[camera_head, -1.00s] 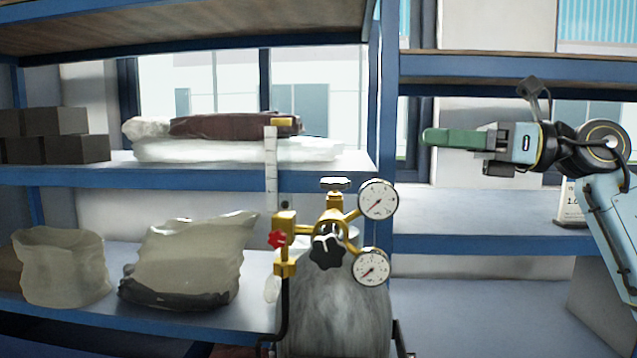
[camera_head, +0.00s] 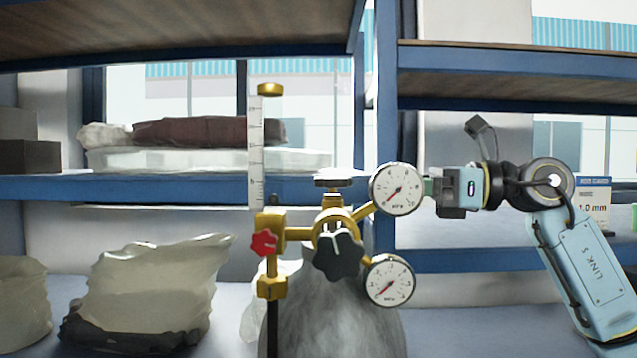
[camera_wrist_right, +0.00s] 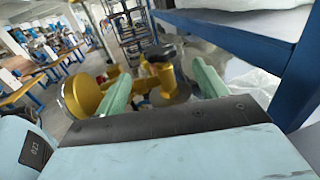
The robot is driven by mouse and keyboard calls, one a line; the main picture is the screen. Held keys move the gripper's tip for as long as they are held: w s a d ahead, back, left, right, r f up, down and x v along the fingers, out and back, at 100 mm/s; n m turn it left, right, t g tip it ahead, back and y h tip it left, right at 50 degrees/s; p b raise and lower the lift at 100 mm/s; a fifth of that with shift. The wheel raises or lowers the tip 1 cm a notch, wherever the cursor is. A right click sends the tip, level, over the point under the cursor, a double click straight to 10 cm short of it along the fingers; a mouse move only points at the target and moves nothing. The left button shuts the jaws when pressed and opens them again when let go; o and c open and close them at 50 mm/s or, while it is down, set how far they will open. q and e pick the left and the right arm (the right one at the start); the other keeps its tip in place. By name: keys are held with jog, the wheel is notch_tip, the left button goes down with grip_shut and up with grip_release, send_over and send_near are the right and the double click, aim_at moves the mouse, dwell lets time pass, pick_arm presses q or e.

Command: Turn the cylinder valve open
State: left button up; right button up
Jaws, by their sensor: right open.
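The grey gas cylinder (camera_head: 335,325) stands upright in front of the shelf. A small round handwheel (camera_head: 333,182) sits on top of its brass fittings. A black star knob (camera_head: 337,255) faces me below it. My right gripper (camera_head: 430,188) is right of the handwheel, at about its height. Its fingertips are hidden behind the upper gauge (camera_head: 396,189). In the right wrist view its green fingers (camera_wrist_right: 158,72) are apart, with brass parts (camera_wrist_right: 162,78) showing between them. I cannot tell whether the fingers touch anything. My left gripper is out of view.
A lower gauge (camera_head: 389,280), a red knob (camera_head: 264,243) and a tall scaled flow tube (camera_head: 257,150) crowd the cylinder top. Blue-edged shelves (camera_head: 150,187) stand behind, with a post (camera_head: 386,120) near the gripper. A clear bag (camera_head: 150,290) lies lower left.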

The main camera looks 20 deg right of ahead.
aim_at(320, 183)
jog(key=p+x, duration=0.2)
jog(key=x, duration=0.7)
jog(key=shift+w+a+r, duration=0.1)
jog(key=shift+w+a, duration=0.15)
jog(key=shift+a, duration=0.05)
jog(key=shift+w+a+p, duration=0.35)
jog(key=shift+a, duration=0.05)
jog(key=c, duration=1)
jog(key=shift+o, duration=0.2)
